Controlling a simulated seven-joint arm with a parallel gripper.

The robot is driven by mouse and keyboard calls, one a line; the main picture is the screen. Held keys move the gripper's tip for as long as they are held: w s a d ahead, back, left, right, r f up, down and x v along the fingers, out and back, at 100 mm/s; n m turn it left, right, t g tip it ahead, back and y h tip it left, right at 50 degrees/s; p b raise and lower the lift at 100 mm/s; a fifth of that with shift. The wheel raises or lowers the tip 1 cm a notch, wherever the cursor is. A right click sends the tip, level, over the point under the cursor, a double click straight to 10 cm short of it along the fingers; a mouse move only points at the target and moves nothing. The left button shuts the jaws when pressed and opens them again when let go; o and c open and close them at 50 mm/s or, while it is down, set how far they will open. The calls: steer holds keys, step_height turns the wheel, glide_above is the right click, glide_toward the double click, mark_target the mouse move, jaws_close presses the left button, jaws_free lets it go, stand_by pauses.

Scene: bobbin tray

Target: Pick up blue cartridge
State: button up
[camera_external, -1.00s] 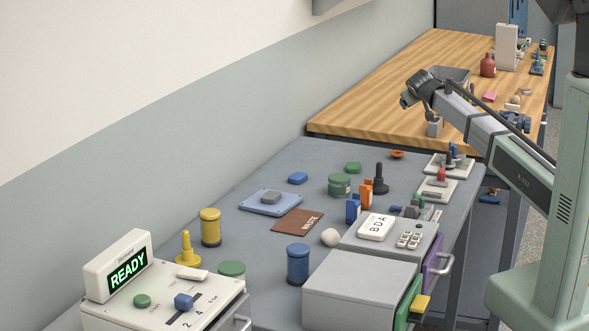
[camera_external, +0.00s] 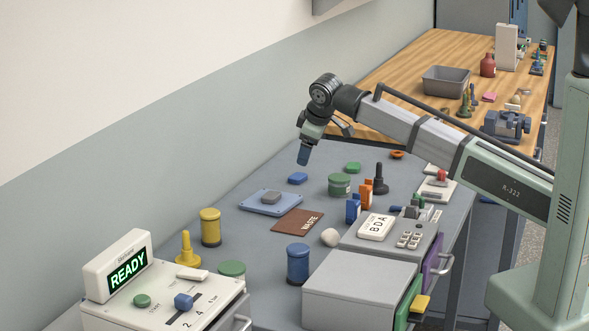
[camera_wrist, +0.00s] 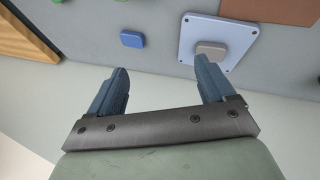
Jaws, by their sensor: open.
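Several blue things could be the cartridge; I cannot tell which one bears that name. A small flat blue block (camera_external: 297,178) lies on the grey table and also shows in the wrist view (camera_wrist: 132,39). An upright blue piece (camera_external: 353,208) stands beside a similar orange piece (camera_external: 366,192). A blue lidded cylinder (camera_external: 298,264) stands nearer the front. My gripper (camera_external: 303,160), with blue fingers, is open and empty above the far left of the table, just above the flat blue block in the picture. The fingers (camera_wrist: 161,68) are apart in the wrist view, with nothing between them.
A pale blue plate (camera_external: 271,203) with a grey block lies near the flat blue block. A brown waste mat (camera_external: 297,222), a green jar (camera_external: 339,184) and a black knobbed post (camera_external: 379,180) stand around. The wall borders the table at left.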

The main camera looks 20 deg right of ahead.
steer(key=s+a+n+g, duration=0.2)
steer(key=s+a, duration=0.4)
steer(key=s, duration=0.3)
steer(key=s+a+n+g, duration=0.1)
steer(key=s+a+n, duration=0.2)
steer(key=s+a, duration=0.55)
steer(key=n+g, duration=0.3)
steer(key=n, duration=0.1)
glide_toward(298, 262)
steer(key=shift+w+d+r, duration=0.2)
steer(key=shift+w+r, duration=0.35)
steer(key=shift+w+d+r, duration=0.2)
steer(key=shift+w+r, duration=0.35)
steer(key=shift+w, duration=0.05)
steer(key=shift+s+f, duration=0.1)
steer(key=shift+f, duration=6.75)
steer(key=c, duration=1.2)
